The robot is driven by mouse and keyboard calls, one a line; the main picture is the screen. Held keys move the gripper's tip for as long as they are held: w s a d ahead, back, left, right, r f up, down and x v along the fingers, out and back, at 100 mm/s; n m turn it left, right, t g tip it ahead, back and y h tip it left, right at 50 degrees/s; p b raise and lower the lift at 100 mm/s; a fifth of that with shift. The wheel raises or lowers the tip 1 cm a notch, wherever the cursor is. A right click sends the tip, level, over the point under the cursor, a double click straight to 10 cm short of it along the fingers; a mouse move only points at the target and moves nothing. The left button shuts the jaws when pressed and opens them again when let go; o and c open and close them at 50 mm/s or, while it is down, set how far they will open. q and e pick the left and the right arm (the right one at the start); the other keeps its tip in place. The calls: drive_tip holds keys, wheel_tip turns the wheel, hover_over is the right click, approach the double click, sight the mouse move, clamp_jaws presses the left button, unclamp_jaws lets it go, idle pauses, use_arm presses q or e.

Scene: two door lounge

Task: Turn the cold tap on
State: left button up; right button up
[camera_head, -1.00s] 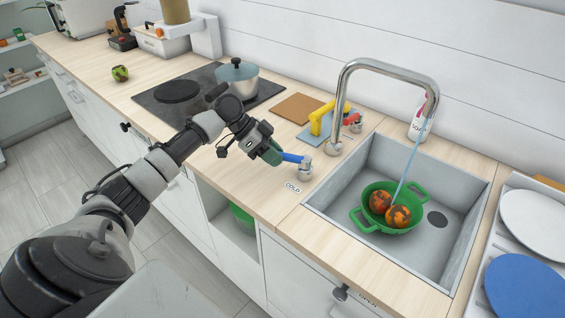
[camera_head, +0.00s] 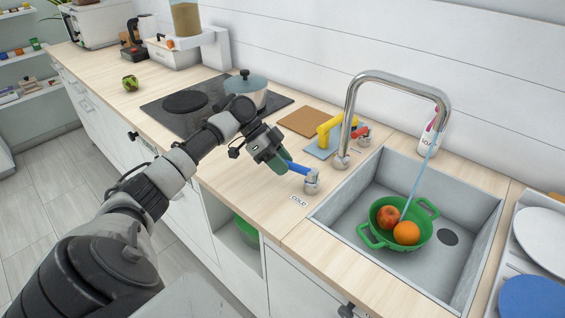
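The cold tap (camera_head: 312,183) is a chrome knob with a blue lever (camera_head: 297,169), beside the "COLD" label (camera_head: 298,201) on the counter. My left gripper (camera_head: 281,163) is at the lever's outer end; its fingertips overlap the lever, and I cannot tell whether they are closed on it. A chrome spout (camera_head: 399,79) arches over the grey sink (camera_head: 376,171). A thin blue stream (camera_head: 422,165) runs from it toward the green colander (camera_head: 424,229), which holds an apple (camera_head: 388,216) and an orange (camera_head: 406,233). My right gripper is not in view.
A red lever (camera_head: 361,132) and a yellow object (camera_head: 327,131) stand behind the spout. A pot (camera_head: 244,90) is on the black hob (camera_head: 176,112). A soap bottle (camera_head: 430,134) stands behind the sink; plates (camera_head: 530,296) are at the right.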

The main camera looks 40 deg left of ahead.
use_arm(q)
drive_tip(key=shift+o, duration=1.4)
drive_tip(key=shift+r, duration=0.1)
drive_tip(key=b+v, duration=0.1)
drive_tip(key=v, duration=0.9)
drive_tip(key=shift+a+r+b, duration=0.15)
drive_tip(key=shift+a+b, duration=0.15)
drive_tip(key=shift+b, duration=0.1)
drive_tip(key=shift+s, duration=0.1)
